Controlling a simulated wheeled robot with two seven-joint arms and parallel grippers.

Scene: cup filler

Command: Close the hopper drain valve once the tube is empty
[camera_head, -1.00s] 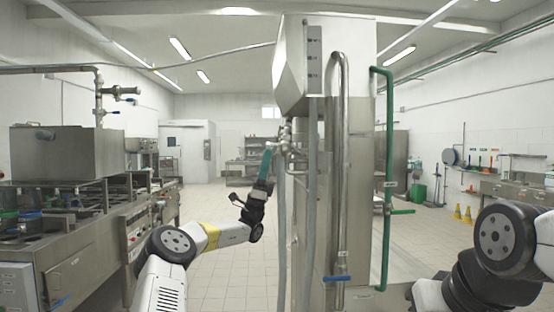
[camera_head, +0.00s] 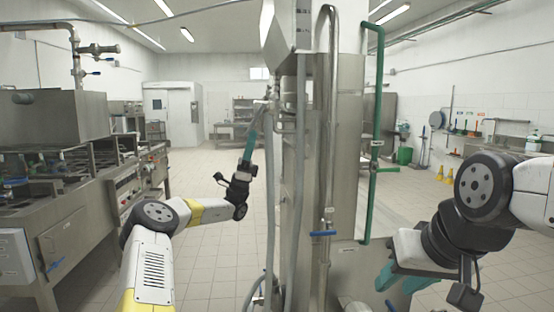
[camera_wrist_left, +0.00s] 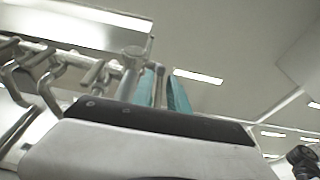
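The steel hopper (camera_head: 281,28) is at the top of the column, cut off by the upper edge of the head view. A cluster of pipe fittings and valves (camera_head: 272,97) sits at its left side; which one is the drain valve I cannot tell. My left gripper (camera_head: 253,134) is raised just below and left of these fittings. In the left wrist view its teal fingers (camera_wrist_left: 164,88) are apart, with a thin grey bar between them; contact is not clear. My right gripper (camera_head: 393,283) is low, right of the column, its fingers partly hidden. The tube's contents cannot be made out.
A blue-handled valve (camera_head: 323,233) is on the column's lower front pipe. A green pipe (camera_head: 377,130) runs down its right side. A steel machine line (camera_head: 90,210) stands at left. Grey hoses (camera_head: 269,190) hang by the column. The tiled floor (camera_head: 205,160) between is clear.

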